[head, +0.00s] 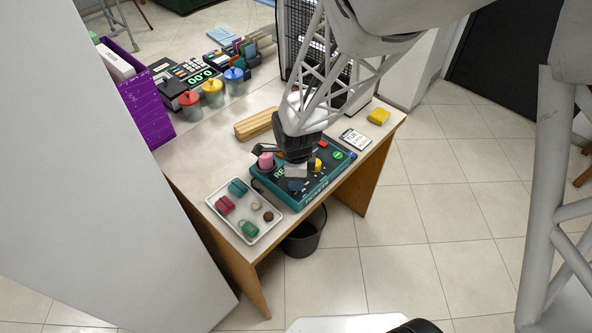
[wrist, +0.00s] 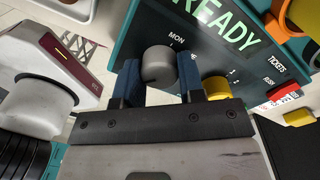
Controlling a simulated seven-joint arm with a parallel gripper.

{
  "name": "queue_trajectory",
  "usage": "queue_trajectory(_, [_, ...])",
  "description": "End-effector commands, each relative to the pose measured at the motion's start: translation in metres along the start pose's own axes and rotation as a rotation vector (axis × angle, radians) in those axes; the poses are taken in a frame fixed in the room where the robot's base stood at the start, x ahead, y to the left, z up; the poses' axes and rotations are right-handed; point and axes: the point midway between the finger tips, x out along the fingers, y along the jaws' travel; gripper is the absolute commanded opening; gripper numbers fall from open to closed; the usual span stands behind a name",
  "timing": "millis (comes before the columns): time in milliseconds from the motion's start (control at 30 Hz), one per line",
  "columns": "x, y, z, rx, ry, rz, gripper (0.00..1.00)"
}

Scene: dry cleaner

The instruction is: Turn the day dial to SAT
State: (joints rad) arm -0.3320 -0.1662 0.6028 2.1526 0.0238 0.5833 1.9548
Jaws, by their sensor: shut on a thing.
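The day dial (wrist: 159,66) is a round grey knob on the teal ticket machine (wrist: 150,22). The label MON shows just above and right of it; a second label beside it is partly hidden, and I cannot read SAT anywhere. My gripper (wrist: 159,82) has its two blue fingers on either side of the dial, shut on it. In the head view my gripper (head: 297,184) is over the middle of the teal machine (head: 312,197), and it hides the dial. The machine's green READY display (wrist: 225,25) is lit.
A yellow knob (wrist: 217,87) sits close to my right finger, with a red button (wrist: 284,90) beyond. A white tray (head: 250,241) of small items stands beside the machine. A day card (head: 355,139) lies behind it.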

Motion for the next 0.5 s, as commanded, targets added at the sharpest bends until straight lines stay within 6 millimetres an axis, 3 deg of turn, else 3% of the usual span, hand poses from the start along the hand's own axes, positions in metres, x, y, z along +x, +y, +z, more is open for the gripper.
queue_trajectory(500, [0.0002, 0.0003, 0.0001, 0.053, -0.002, 0.001, 0.12])
